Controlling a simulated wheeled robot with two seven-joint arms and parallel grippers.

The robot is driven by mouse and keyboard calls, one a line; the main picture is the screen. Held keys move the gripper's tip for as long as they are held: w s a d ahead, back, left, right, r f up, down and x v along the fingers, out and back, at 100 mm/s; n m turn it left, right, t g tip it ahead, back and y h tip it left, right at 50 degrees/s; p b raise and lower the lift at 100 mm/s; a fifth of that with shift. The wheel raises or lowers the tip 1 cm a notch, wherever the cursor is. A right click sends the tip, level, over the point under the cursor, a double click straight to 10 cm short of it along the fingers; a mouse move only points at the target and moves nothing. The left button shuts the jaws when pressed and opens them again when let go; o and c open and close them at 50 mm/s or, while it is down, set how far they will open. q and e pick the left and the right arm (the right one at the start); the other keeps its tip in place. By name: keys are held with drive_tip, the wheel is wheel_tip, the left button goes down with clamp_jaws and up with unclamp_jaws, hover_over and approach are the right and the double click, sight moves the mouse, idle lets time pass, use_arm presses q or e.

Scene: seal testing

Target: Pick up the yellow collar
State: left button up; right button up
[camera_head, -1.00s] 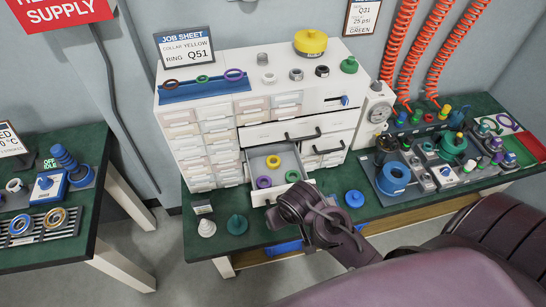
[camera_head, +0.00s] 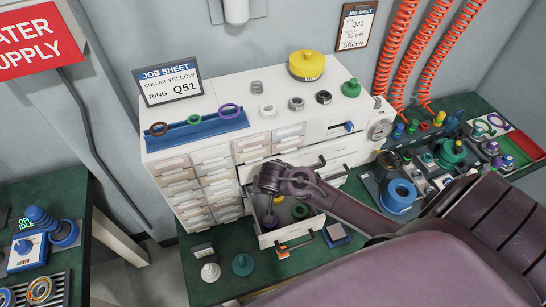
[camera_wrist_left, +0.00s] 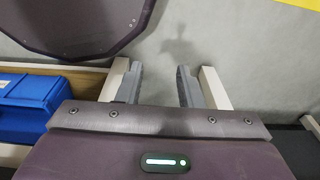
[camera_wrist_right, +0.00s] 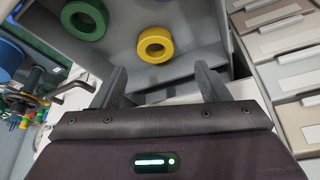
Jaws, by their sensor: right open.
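The yellow collar (camera_wrist_right: 157,33) lies on the floor of an open grey drawer, ahead of my right gripper's fingertips in the right wrist view. In the head view the yellow collar (camera_head: 279,198) is partly hidden by my right gripper (camera_head: 267,203), which is over the drawer. My right gripper (camera_wrist_right: 160,82) is open, with nothing between its fingers. My left gripper (camera_wrist_left: 158,80) shows only in its wrist view, open and empty, with floor and wall beyond it.
A green collar (camera_head: 300,210) and a purple ring (camera_head: 270,221) share the drawer (camera_head: 285,237). Small closed drawers (camera_wrist_right: 282,42) stand close on the right in the right wrist view. A job sheet (camera_head: 168,82) reads collar yellow, ring Q51. A blue bin (camera_wrist_left: 30,105) shows in the left wrist view.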

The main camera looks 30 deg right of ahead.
sight(276, 198)
drive_tip(key=shift+d+f, duration=0.35)
drive_tip(key=shift+f, duration=0.35)
drive_tip(key=shift+p+x, duration=0.4)
drive_tip(key=shift+x, duration=0.4)
drive_tip(key=x, duration=0.3)
drive_tip(key=c, duration=1.2)
use_arm(q)
drive_tip(key=s, duration=0.3)
drive_tip(key=shift+s+a+r+g, duration=0.1)
drive_tip(key=shift+s+r+g, duration=0.05)
drive_tip(key=shift+r+g, duration=0.15)
